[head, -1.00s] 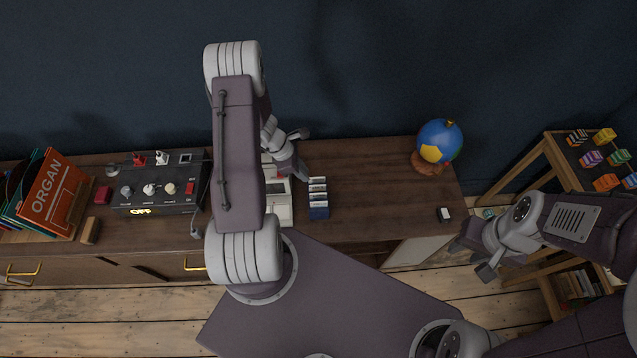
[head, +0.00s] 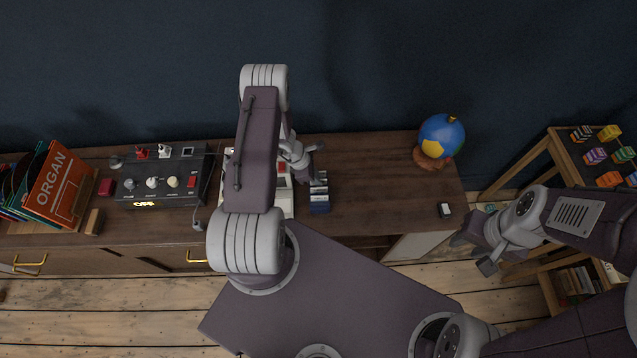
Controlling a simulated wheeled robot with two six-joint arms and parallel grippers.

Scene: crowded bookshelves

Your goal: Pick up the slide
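A small rack of slides (head: 319,199), with pale, dark-edged slides in a row and a blue front, stands on the brown cabinet top. I cannot tell single slides apart. My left gripper (head: 311,162) is over the back end of the rack, seen from above; its fingers partly cover the rearmost slides. Whether it touches them, or is open or shut, I cannot tell. A small black and white piece (head: 445,210) lies near the cabinet's front right edge; I cannot tell if it is a slide. My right gripper (head: 474,251) hangs off the cabinet's front right, its fingers apart and empty.
A pale device (head: 284,201) is beside the rack, mostly under my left arm. A black control box (head: 162,182) and record sleeves (head: 58,186) stand to the left. A globe (head: 440,137) stands back right. The cabinet top (head: 375,185) between rack and globe is clear.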

